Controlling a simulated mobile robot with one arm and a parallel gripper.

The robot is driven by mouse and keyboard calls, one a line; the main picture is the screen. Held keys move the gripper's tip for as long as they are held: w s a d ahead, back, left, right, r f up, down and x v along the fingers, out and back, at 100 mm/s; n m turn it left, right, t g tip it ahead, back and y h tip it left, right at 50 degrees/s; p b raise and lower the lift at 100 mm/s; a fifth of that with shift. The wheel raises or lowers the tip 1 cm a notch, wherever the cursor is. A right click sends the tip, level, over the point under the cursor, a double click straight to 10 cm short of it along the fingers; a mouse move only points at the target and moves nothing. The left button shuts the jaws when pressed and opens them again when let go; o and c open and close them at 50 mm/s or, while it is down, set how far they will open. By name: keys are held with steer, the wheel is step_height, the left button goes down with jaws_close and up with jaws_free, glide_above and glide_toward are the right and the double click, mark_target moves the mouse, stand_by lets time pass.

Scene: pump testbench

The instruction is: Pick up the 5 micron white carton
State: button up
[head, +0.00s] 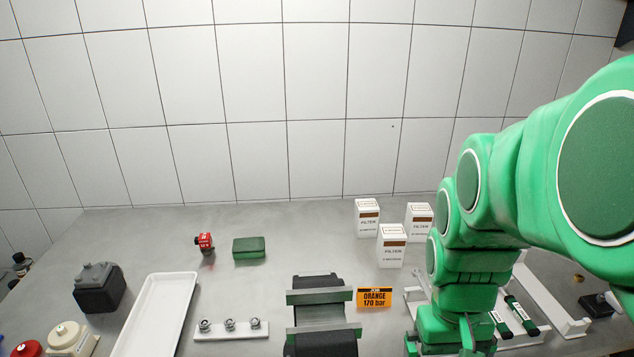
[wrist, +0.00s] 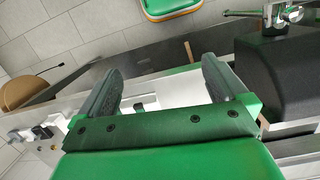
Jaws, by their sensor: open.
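Three white filter cartons with brown bands stand upright on the grey bench in the head view: a back left one (head: 367,218), a front one (head: 392,246) and a back right one (head: 419,222). Their micron figures are too small to read surely, so I cannot tell which is the 5 micron carton. My gripper (wrist: 163,78) is open and empty in the wrist view, with its two dark fingers apart. No carton shows in the wrist view.
An orange sign (head: 374,298) and a dark clamp-like fixture (head: 320,312) stand in front of the cartons. A white tray (head: 157,312), a fittings strip (head: 231,331) and a green block (head: 249,248) lie further left. The bench between green block and cartons is clear.

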steer(key=w+d+r+n+g+h, duration=0.1)
steer(key=w+d+r+n+h, duration=0.15)
steer(key=w+d, duration=0.75)
steer(key=n+t+h, duration=0.1)
steer(key=n+h, duration=0.8)
steer(key=n, duration=0.3)
glide_above(381, 232)
steer(key=s+d, duration=0.3)
step_height(381, 232, down, 5)
steer(key=shift+a+f, duration=0.1)
steer(key=w+a+f, duration=0.1)
steer(key=w+a+f+n, duration=0.1)
steer(key=a+f+n+h, duration=0.1)
steer(key=a, duration=0.1)
steer(key=shift+w+n+t, duration=0.25)
steer(key=shift+w+t, duration=0.15)
steer(key=shift+a+f+n+h, duration=0.35)
steer(key=shift+a+f+n, duration=0.15)
steer(key=shift+a+n, duration=0.1)
steer(key=shift+w+x, duration=0.1)
steer(key=shift+x, duration=1.9)
steer(key=shift+w+x, duration=0.15)
steer(key=shift+x, duration=1.85)
steer(key=shift+r, duration=0.15)
steer(key=c, duration=1.2)
